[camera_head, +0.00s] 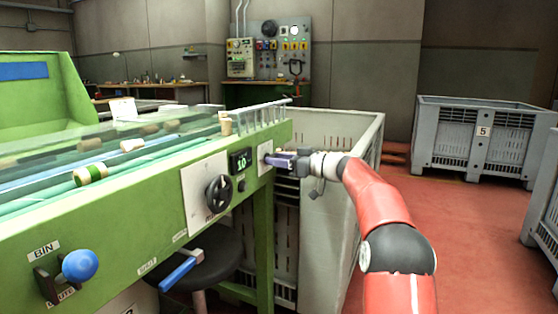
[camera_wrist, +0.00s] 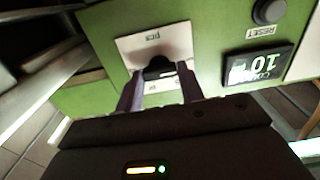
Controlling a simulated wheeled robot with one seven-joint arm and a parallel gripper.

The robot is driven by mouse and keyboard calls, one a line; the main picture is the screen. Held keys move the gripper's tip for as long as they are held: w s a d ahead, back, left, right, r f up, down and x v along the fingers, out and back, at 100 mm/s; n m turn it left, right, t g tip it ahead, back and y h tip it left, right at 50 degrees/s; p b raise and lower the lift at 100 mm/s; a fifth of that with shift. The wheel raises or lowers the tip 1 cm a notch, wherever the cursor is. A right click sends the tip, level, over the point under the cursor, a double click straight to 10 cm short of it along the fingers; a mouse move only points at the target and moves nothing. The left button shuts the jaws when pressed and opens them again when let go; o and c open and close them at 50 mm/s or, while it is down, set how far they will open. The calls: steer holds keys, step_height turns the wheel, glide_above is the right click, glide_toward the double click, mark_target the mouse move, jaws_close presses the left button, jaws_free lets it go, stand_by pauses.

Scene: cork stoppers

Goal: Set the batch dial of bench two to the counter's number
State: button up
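The counter (camera_head: 240,161) is a black display on the green bench front. It reads 10, and it shows large in the wrist view (camera_wrist: 258,65). A small white plate (camera_head: 264,161) to its right carries a dark knob (camera_wrist: 160,73). My gripper (camera_head: 273,159) is in front of this plate. In the wrist view its purple fingers (camera_wrist: 160,80) stand apart on either side of the knob, with no clear contact. No bench number is readable.
A black handwheel (camera_head: 218,191) on a white panel is left of the counter. A blue ball lever (camera_head: 80,265) stands between BIN and CHUTE labels. Corks lie under the bench's clear cover. A grey crate (camera_head: 340,128) stands behind my arm. Red floor (camera_head: 470,240) is free to the right.

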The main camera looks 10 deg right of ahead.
steer(key=shift+c, duration=0.8)
steer(key=shift+m, duration=0.3)
steer(key=shift+d+m+p, duration=0.1)
steer(key=shift+m+p, duration=5.05)
steer(key=shift+m, duration=6.45)
steer(key=shift+f, duration=0.1)
